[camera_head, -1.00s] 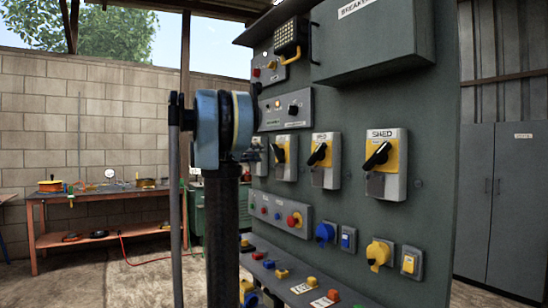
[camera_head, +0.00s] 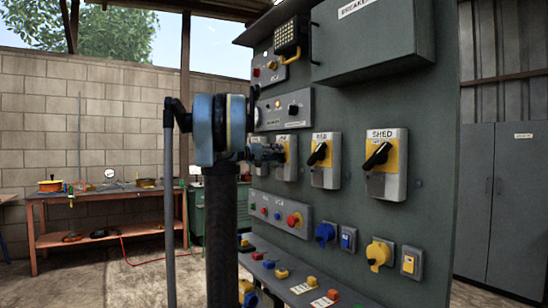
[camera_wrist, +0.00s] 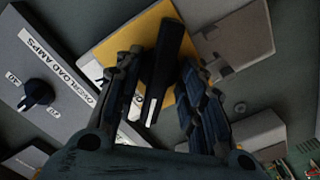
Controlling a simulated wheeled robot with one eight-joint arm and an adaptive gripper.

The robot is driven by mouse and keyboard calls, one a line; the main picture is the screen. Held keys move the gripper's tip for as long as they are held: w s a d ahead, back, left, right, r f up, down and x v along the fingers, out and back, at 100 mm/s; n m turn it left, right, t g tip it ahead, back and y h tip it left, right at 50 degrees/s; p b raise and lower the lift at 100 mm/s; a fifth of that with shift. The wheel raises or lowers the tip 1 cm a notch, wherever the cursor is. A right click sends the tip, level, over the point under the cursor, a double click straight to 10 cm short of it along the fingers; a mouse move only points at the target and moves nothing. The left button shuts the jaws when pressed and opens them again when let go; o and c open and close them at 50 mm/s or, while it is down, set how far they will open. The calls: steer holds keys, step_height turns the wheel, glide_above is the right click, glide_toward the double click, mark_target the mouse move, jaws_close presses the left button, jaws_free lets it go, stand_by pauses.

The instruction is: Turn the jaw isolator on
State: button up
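In the wrist view, a black rotary handle (camera_wrist: 166,65) with a white line stands on a yellow plate (camera_wrist: 126,47) of a grey isolator. My gripper (camera_wrist: 158,75) is open, with one finger on each side of the handle; I cannot tell whether either finger touches it. The isolator's name label is mostly covered by the left finger, so I cannot read it. In the head view, my gripper (camera_head: 268,153) is at the left end of the isolator row, in front of a yellow-and-grey isolator (camera_head: 290,158) that it partly hides.
Two more isolators, one nearer (camera_head: 386,165) and one in the middle (camera_head: 325,160), sit to the right with tilted black handles. An overload amps dial (camera_wrist: 37,94) is beside the handle. Below are a button box (camera_head: 280,213) and blue and yellow sockets. A workbench (camera_head: 100,195) stands far left.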

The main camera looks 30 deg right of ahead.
jaws_close()
steer(key=shift+m, duration=0.3)
steer(key=m, duration=0.3)
steer(key=shift+m, duration=0.3)
steer(key=m, duration=0.4)
steer(key=shift+a+m, duration=0.1)
steer(key=shift+m, duration=0.2)
steer(key=m, duration=0.4)
steer(key=shift+s, duration=0.1)
steer(key=m, duration=0.5)
